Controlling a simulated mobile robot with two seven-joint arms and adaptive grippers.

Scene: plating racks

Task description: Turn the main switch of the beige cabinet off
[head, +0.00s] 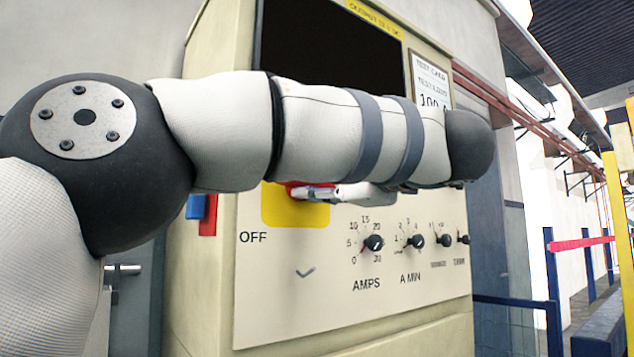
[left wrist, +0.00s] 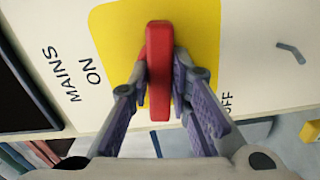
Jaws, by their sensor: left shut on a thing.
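The beige cabinet (head: 350,290) stands in front of me. Its main switch has a red handle (left wrist: 159,100) on a yellow plate (left wrist: 115,35); the plate also shows in the head view (head: 283,213), where my arm covers most of the handle. In the left wrist view the handle lies upright in the picture, between the words MAINS ON at left and OFF at right. My left gripper (left wrist: 162,75) is shut on the handle, one finger on each side. In the head view only part of this gripper (head: 308,193) shows below my forearm. My right gripper is out of view.
Below and right of the switch are the AMPS knob (head: 373,243), the A MIN knob (head: 416,241) and two smaller knobs. A dark screen (head: 330,45) is above my arm. Blue rails (head: 515,300) stand right of the cabinet.

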